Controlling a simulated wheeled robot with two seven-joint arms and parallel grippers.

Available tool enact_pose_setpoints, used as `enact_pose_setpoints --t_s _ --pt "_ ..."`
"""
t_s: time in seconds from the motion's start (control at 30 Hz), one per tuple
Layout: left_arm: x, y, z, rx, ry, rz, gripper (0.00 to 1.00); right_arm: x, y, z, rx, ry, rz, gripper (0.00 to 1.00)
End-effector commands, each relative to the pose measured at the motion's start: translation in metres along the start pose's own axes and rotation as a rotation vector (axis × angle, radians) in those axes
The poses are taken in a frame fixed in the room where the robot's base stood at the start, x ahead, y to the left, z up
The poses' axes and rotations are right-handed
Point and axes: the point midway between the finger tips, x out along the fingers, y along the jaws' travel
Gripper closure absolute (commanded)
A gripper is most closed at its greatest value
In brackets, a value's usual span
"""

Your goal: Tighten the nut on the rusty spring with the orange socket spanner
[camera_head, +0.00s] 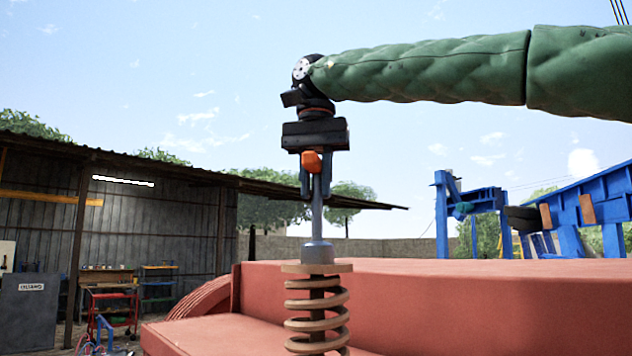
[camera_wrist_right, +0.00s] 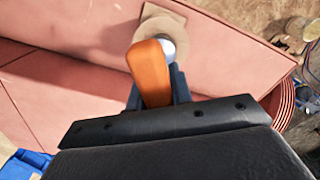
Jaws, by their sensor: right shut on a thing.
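The rusty spring (camera_head: 316,318) stands upright beside the red machine body, with a flat round washer plate (camera_head: 290,268) on top. The orange socket spanner (camera_head: 317,215) is upright, its grey socket (camera_head: 317,252) down at the middle of the plate. The nut is hidden, apparently under the socket. My right gripper (camera_head: 312,190) points down and is shut on the spanner just below its orange handle. In the right wrist view the orange handle (camera_wrist_right: 150,72) lies between the fingers, with the spring's plate (camera_wrist_right: 185,22) beyond. My left gripper is not in view.
The red jaw crusher body (camera_head: 450,300) fills the lower right. A blue steel frame (camera_head: 590,210) stands behind it at right. An open shed (camera_head: 130,220) with a red trolley (camera_head: 112,305) is at left. The air around my right arm is clear.

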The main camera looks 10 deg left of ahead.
Motion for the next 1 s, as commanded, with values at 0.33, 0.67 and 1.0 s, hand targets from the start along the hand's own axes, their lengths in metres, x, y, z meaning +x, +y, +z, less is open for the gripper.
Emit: enact_pose_setpoints --t_s 0.33,0.67,1.0 --pt "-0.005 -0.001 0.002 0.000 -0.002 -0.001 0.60 -0.001 0.000 0.000 -0.024 -0.001 0.000 1.00" --pt "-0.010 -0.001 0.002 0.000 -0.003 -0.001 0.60 -0.001 0.000 0.000 -0.055 -0.001 0.000 1.00" --pt "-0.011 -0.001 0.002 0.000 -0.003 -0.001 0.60 0.000 0.000 0.000 -0.069 0.000 0.000 1.00"
